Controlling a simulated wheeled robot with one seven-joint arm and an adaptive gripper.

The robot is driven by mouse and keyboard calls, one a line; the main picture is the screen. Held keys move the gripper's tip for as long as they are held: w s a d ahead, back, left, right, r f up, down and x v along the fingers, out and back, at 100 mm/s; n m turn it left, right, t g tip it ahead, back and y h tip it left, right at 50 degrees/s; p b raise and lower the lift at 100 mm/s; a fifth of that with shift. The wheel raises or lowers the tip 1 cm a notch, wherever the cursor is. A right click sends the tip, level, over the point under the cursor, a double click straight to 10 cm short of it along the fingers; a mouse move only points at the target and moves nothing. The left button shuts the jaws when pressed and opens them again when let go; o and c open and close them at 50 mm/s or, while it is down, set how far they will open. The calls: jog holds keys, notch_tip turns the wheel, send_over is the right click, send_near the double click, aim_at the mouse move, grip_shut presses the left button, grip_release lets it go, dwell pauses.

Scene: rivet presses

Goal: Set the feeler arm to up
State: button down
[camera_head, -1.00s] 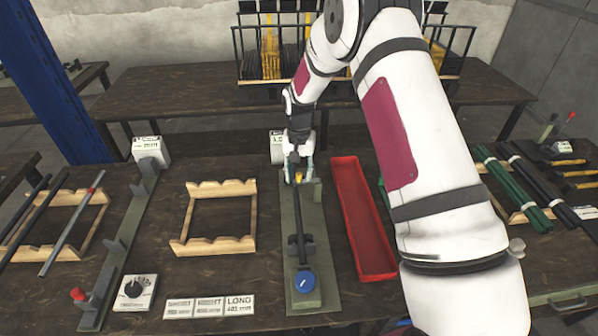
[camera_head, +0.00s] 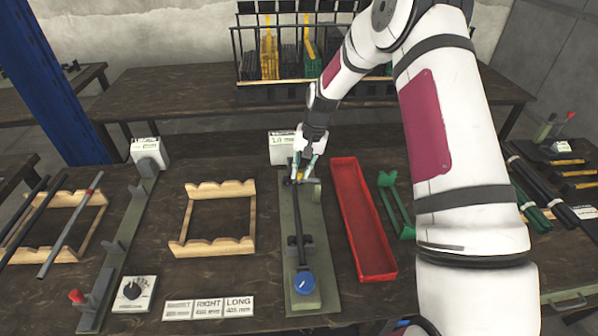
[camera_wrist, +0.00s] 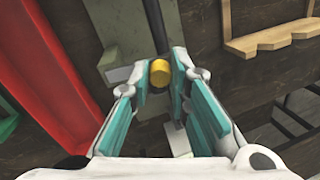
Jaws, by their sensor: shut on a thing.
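The gauge fixture is a long grey-green plate (camera_head: 326,285) on the bench, with a dark rod (camera_head: 296,215) lying lengthwise along it and a blue dial (camera_head: 304,284) at its near end. A small yellow knob (camera_wrist: 160,73), which I take to be the feeler arm's tip, is at the far end of the fixture. My gripper (camera_head: 305,172) is at that far end, pointing down. In the wrist view the teal finger pads (camera_wrist: 160,80) are on either side of the yellow knob, shut on it. The feeler arm's body is mostly hidden, so its position is unclear.
A red tray (camera_head: 363,225) stands right of the fixture, with a green bracket (camera_head: 396,205) beyond it. A wooden rack (camera_head: 240,246) is to the left. A white display box (camera_head: 282,147) stands close behind my gripper. Label plates (camera_head: 209,308) lie at the front.

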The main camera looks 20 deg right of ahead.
aim_at(315, 180)
jog(key=d+y, duration=0.1)
jog(key=d+r+y, duration=0.1)
jog(key=y, duration=0.1)
jog(key=shift+s+d+r+t+y, duration=0.1)
jog(key=shift+s+d+t+y, duration=0.1)
jog(key=shift+t+y, duration=0.15)
jog(key=y, duration=0.1)
jog(key=d+y+b, duration=0.1)
jog(key=shift+s+d+r+t+y, duration=0.1)
jog(key=shift+d+r+t+y, duration=0.05)
jog(key=shift+d+t+y, duration=0.2)
jog(key=shift+s+d+f+t+y+b, duration=0.1)
jog(key=shift+s+d+t+y+b, duration=0.1)
jog(key=shift+d+y+b, duration=0.8)
jog(key=shift+s+d+f+t+y+b, duration=0.1)
jog(key=shift+d+t+y+b, duration=0.2)
jog(key=shift+y+b, duration=0.7)
jog(key=shift+s+d+f+t+y+b, duration=0.15)
jog(key=shift+d+y+b, duration=0.5)
jog(key=shift+y, duration=0.85)
jog(key=shift+d, duration=0.1)
jog(key=c, duration=1.5)
grip_release()
jog(key=v, duration=1.2)
